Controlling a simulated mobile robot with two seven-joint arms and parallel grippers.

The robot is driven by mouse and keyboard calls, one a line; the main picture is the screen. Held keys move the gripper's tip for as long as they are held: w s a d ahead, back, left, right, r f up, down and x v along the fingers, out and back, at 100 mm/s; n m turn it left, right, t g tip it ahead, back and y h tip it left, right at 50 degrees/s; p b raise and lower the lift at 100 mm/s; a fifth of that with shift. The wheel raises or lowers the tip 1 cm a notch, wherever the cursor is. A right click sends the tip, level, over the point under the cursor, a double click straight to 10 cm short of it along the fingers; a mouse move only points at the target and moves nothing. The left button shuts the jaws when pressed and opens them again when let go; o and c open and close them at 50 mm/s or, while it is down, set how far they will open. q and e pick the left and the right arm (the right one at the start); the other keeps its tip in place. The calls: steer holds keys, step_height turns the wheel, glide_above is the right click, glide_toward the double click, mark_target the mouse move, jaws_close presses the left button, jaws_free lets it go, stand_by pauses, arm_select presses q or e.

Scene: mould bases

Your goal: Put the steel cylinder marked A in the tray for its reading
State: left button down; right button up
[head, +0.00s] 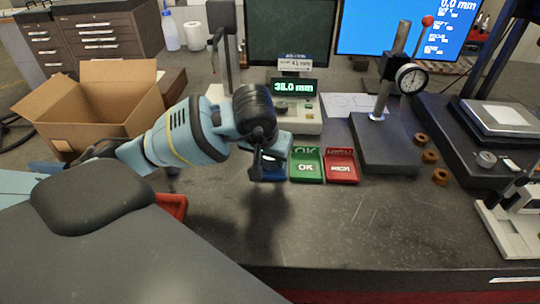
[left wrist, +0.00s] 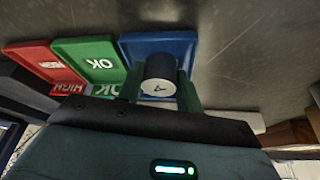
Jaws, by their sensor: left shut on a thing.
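My left gripper (head: 262,166) points down over the blue tray (head: 281,178), the left one of three trays in the head view. In the left wrist view its fingers are shut on the steel cylinder (left wrist: 159,76), a dark cylinder with a pale end face marked A. Behind the cylinder is the blue tray (left wrist: 185,45); I cannot tell whether the cylinder touches it. The green OK tray (head: 306,166) and the red HIGH tray (head: 342,167) stand to its right. The gauge display (head: 293,87) reads 38.0 mm, under a small card that seems to say 41 mm. My right gripper is out of view.
A dial gauge stand (head: 385,140) stands right of the trays, with several brown rings (head: 430,156) beside it. An open cardboard box (head: 95,105) is at the left. A red bin (head: 172,206) shows partly behind my arm. The front middle of the bench is clear.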

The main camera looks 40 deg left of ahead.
arm_select(q)
steer(key=c, duration=1.2)
jaws_free()
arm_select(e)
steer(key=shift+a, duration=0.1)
arm_select(q)
steer(key=shift+s+r, duration=0.1)
steer(key=shift+r, duration=0.4)
steer(key=p+v, duration=0.1)
steer(key=v, duration=1)
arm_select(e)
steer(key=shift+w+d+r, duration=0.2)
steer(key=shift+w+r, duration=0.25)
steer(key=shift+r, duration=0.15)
arm_select(q)
steer(key=shift+s+r, duration=0.1)
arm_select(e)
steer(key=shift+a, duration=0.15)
